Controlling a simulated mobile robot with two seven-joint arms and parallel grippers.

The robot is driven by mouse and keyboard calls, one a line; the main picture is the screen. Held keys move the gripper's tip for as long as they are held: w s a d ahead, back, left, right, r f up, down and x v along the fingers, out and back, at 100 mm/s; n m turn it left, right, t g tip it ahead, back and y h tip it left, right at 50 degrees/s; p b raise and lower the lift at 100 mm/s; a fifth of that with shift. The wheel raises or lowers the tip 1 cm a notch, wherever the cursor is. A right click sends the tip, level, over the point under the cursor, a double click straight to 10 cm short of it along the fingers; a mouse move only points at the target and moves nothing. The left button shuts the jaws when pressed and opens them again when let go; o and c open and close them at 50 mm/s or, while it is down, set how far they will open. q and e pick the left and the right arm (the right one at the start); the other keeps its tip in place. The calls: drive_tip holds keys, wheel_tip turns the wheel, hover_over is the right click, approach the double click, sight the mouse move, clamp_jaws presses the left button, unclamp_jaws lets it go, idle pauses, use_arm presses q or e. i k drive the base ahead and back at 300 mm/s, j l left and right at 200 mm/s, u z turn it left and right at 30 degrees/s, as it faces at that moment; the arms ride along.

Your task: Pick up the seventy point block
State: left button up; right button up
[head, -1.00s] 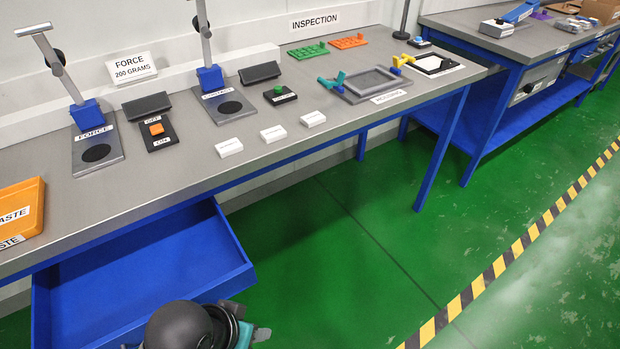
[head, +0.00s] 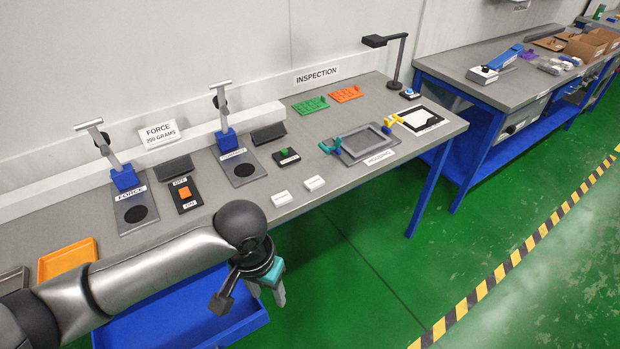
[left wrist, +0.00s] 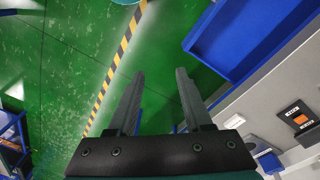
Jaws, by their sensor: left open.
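Two small white blocks lie on the grey bench near its front edge, a left one (head: 281,198) and a right one (head: 314,183). Their labels are too small to read, so I cannot tell which is the seventy point block. A third white block is not visible in the head view, where my left arm covers part of the bench. My left gripper (head: 279,298) is in front of the bench edge, above the green floor and beside the drawer. In the left wrist view its fingers (left wrist: 160,76) are apart with nothing between them. My right gripper is not in view.
An open blue drawer (head: 190,326) juts out below the bench. Two lever presses, an orange switch (head: 184,192), a green button (head: 288,153) and a grey fixture (head: 363,144) stand on the bench. An orange tray (head: 67,259) is at left. The floor at right is clear.

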sight(312, 184)
drive_tip(key=i+l+u, duration=0.15)
drive_tip(key=u, duration=0.3)
drive_tip(key=i+l+u, duration=0.2)
drive_tip(key=u, duration=0.25)
drive_tip(key=i+l+u, duration=0.1)
drive_tip(key=l+u, duration=0.2)
drive_tip(key=u, duration=0.15)
drive_tip(key=i+l+u, duration=0.15)
drive_tip(key=l, duration=0.7)
drive_tip(key=i+l+u, duration=0.1)
drive_tip(key=l, duration=0.75)
drive_tip(key=i+l+u, duration=0.15)
drive_tip(key=l, duration=0.7)
